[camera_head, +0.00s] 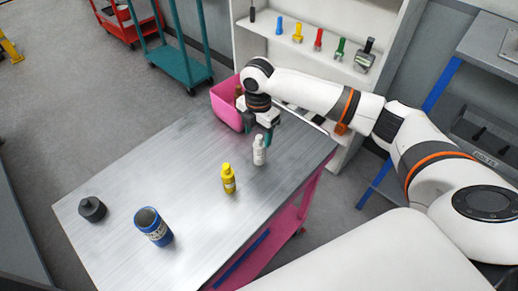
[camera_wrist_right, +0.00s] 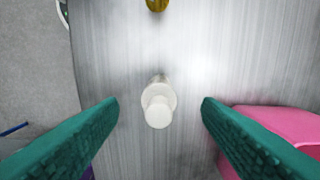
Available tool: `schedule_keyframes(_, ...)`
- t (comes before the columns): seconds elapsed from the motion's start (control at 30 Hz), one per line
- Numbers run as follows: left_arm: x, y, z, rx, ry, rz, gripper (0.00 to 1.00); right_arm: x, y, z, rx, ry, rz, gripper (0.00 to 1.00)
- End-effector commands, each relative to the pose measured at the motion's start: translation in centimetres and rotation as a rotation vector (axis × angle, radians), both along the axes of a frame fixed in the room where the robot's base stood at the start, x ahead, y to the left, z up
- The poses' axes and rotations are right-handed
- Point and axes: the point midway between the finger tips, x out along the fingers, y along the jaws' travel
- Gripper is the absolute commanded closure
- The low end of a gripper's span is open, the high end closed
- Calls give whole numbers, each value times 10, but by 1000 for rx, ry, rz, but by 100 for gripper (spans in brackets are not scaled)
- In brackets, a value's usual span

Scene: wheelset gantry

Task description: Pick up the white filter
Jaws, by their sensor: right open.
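The white filter (camera_head: 259,150), a small bottle-like piece, stands upright on the metal table top (camera_head: 185,165) near its right side. It also shows in the right wrist view (camera_wrist_right: 157,104), seen from above and centred between the fingers. My right gripper (camera_head: 256,130) is open and empty, above and just behind the filter in the head view. In the right wrist view its teal fingers (camera_wrist_right: 160,103) are spread wide on either side of the filter, apart from it. My left gripper is not in view.
A yellow bottle (camera_head: 228,178) stands near the filter; its top edge shows in the wrist view (camera_wrist_right: 157,4). A pink bin (camera_head: 226,106) sits beside my right gripper. A blue can (camera_head: 153,227) and a dark bottle (camera_head: 92,209) stand at the left. The table's middle is clear.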

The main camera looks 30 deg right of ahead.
Motion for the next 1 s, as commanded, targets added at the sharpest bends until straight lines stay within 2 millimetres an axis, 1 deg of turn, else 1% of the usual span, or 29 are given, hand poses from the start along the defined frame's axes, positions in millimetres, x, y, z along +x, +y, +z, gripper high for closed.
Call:
schedule_keyframes(0.13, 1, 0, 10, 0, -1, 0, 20, -1, -2, -14, -2, 5, -2, 41)
schedule_keyframes(0.23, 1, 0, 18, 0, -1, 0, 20, -2, -4, -29, -1, 5, -1, 41)
schedule_keyframes(0.3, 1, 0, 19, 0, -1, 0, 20, -1, -3, -40, 0, 3, -1, 41)
schedule_keyframes(0.4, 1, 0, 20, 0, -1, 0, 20, -1, -3, -50, -1, 2, 0, 41)
schedule_keyframes(0.67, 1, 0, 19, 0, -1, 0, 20, -1, -3, -53, -1, 0, 0, 41)
schedule_keyframes(0.7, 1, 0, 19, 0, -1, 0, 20, -1, -3, -53, -1, 0, 0, 48)
schedule_keyframes(0.93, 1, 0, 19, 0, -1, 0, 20, -1, -3, -52, -1, 0, 0, 85)
schedule_keyframes(0.97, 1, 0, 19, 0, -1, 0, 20, -1, -4, -52, -1, 0, 0, 90)
schedule_keyframes(1.0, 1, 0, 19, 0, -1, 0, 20, -1, -3, -52, -1, 0, 0, 90)
